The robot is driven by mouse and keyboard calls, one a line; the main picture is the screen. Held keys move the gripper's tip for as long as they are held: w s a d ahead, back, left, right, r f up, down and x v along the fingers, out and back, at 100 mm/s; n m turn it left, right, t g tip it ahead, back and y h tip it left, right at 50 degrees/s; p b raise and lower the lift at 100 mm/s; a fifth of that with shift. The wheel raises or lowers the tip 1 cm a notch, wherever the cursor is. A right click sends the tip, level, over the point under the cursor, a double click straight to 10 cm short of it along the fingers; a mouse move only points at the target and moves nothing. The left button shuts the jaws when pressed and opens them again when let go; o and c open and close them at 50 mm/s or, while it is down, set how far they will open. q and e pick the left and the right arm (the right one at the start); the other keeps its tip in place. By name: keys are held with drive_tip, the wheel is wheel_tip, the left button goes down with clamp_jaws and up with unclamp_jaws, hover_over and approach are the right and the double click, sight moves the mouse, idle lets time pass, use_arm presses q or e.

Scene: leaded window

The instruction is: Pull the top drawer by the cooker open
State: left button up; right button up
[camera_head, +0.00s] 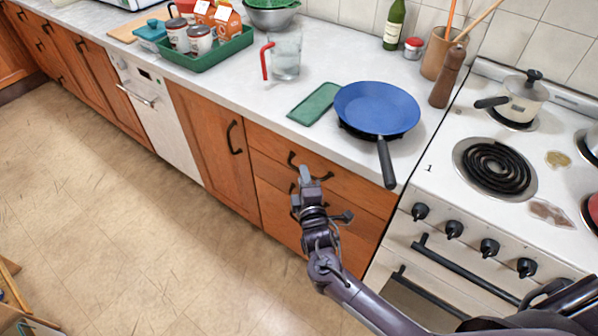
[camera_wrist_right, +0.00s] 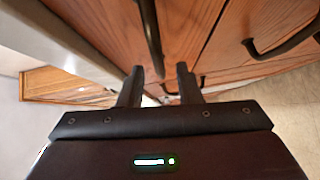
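The top drawer (camera_head: 352,187) by the cooker has a wooden front below the worktop and looks shut. Its dark bow handle (camera_head: 292,160) shows partly in the head view, the rest hidden behind my right gripper (camera_head: 304,178). In the right wrist view the dark handle (camera_wrist_right: 149,30) comes down from the top, its lower end between the tips of my right gripper (camera_wrist_right: 158,76). The two fingers are apart, with a gap on each side of the bar. I cannot tell how deep the bar sits between them. My left gripper is not in view.
The cooker (camera_head: 450,215) with its knobs stands right of the drawers. A blue pan (camera_head: 376,106) sits on the worktop, its handle over the front edge. Another dark handle (camera_wrist_right: 285,42) is near the gripper in the wrist view.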

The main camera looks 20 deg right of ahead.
drive_tip(key=shift+w+d+f, duration=0.15)
drive_tip(key=shift+w, duration=1.1)
clamp_jaws()
